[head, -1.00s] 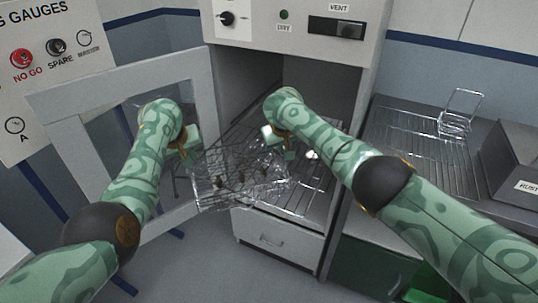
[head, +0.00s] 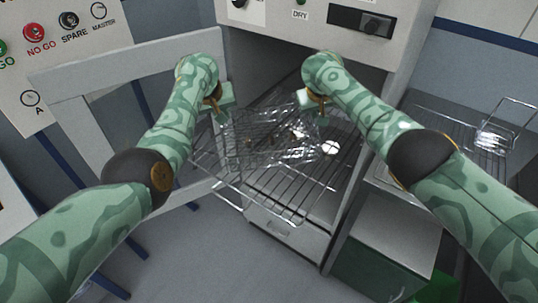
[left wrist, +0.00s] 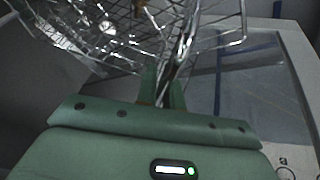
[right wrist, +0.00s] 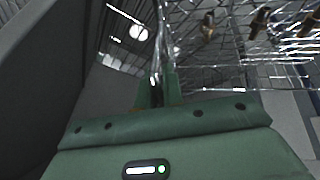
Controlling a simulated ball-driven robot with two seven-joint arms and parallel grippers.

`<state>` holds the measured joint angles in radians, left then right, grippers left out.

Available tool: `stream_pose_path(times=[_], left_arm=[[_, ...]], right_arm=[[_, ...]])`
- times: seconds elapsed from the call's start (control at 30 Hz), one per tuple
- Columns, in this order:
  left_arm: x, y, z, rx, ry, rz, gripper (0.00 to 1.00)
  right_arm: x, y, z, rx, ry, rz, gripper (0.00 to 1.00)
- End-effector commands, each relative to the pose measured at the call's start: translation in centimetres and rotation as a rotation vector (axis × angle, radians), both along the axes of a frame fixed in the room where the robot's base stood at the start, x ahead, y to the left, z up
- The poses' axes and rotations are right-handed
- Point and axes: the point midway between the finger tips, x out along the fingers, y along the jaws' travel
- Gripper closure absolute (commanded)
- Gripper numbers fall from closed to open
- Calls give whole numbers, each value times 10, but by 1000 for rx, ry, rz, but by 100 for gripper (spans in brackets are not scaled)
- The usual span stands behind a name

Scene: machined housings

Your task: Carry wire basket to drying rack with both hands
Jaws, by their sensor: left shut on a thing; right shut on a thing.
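The wire basket (head: 265,132) is in the middle of the head view, in front of the open cabinet and over its pulled-out wire shelf. Several small brown parts lie in it. My left gripper (head: 220,108) is shut on its left side and my right gripper (head: 312,106) on its right side. In the left wrist view the basket (left wrist: 150,25) rises from the jaws (left wrist: 162,88). In the right wrist view the basket wires (right wrist: 235,50) and dark parts show beyond the jaws (right wrist: 157,88). A wire rack (head: 455,125), probably the drying rack, lies on the right counter.
The cabinet door (head: 75,110) stands open at the left. The wire shelf (head: 275,200) juts out of the cabinet above a drawer (head: 285,235). Bare floor shows at the lower middle.

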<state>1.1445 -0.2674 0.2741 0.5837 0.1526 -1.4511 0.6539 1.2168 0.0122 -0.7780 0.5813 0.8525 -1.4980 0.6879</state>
Motion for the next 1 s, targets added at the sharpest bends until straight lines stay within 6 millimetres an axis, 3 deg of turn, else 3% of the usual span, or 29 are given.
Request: stream_pose_path(times=[0.37,0.8,0.83,0.9,1.0], left_arm=[[1,-1,-13,-1,2,-1,100],[2,-1,-62,-1,18,-1,100],[1,-1,-60,-1,19,-1,86],[1,-1,-56,-1,17,-1,69],[1,-1,-55,0,17,0,69]], right_arm=[[1,1,-13,1,2,1,100],[2,1,-62,1,19,1,100],[1,1,-59,1,19,1,86],[1,1,-56,1,18,0,69],[1,1,-55,1,17,0,69]])
